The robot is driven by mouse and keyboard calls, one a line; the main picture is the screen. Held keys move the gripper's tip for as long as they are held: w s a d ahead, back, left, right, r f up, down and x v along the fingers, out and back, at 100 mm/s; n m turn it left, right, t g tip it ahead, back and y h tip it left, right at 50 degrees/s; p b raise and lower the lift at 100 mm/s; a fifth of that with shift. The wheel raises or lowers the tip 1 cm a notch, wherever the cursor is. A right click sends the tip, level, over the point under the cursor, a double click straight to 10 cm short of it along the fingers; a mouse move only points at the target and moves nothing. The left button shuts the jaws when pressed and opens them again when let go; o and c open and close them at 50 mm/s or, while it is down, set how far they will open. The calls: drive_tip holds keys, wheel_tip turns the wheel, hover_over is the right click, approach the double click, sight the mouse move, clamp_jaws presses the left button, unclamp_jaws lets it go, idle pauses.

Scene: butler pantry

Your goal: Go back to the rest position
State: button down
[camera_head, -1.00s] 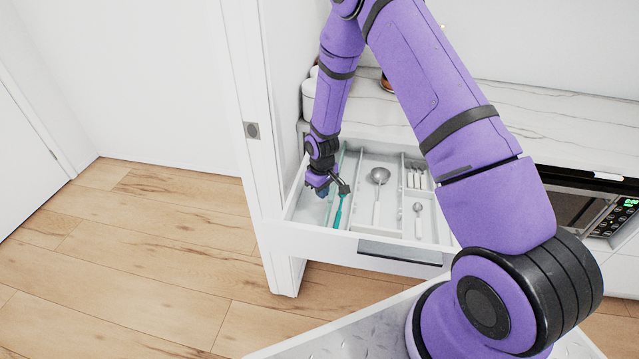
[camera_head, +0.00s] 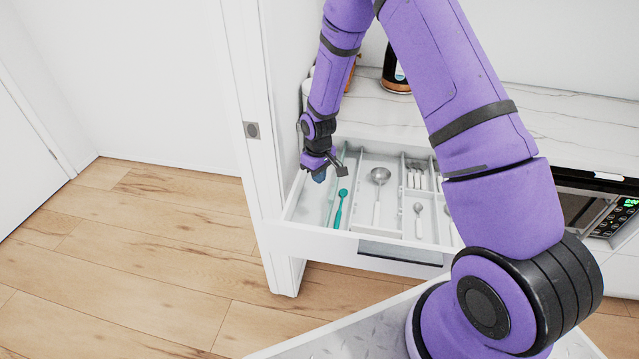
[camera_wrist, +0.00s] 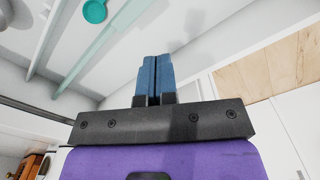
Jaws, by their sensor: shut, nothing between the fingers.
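My gripper (camera_head: 319,176) hangs over the left side of the open drawer in the head view. In the wrist view its two blue fingers (camera_wrist: 155,80) are pressed together with nothing between them. A teal utensil (camera_head: 341,208) lies in the left compartment of the drawer, just right of and below my gripper. Its round teal end (camera_wrist: 95,11) shows at the top of the wrist view, apart from the fingers.
The white drawer (camera_head: 300,236) is pulled out and holds a ladle (camera_head: 379,177) and a smaller spoon (camera_head: 418,209) in divided compartments. A tall cabinet panel (camera_head: 243,110) stands close left of my arm. A dark bottle (camera_head: 396,75) stands on the counter (camera_head: 500,112) behind.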

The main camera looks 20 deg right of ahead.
drive_tip(key=shift+r, duration=0.4)
drive_tip(key=shift+w+r, duration=0.1)
drive_tip(key=s+d+r+m+t, duration=0.1)
drive_tip(key=s+r, duration=0.2)
drive_tip(key=r, duration=0.7)
drive_tip(key=s+d+r+m+t, duration=0.1)
drive_tip(key=s+r, duration=0.2)
drive_tip(key=r, duration=0.7)
drive_tip(key=s+d+r+t, duration=0.1)
drive_tip(key=s+r, duration=0.2)
drive_tip(key=r, duration=0.6)
drive_tip(key=s+r+m+t, duration=0.1)
drive_tip(key=s+r, duration=0.5)
drive_tip(key=s, duration=0.6)
drive_tip(key=s+r+m+t, duration=0.1)
drive_tip(key=s+r+m, duration=0.1)
drive_tip(key=s+r, duration=0.5)
drive_tip(key=s, duration=0.6)
drive_tip(key=shift+d+r, duration=0.2)
drive_tip(key=shift+d, duration=0.2)
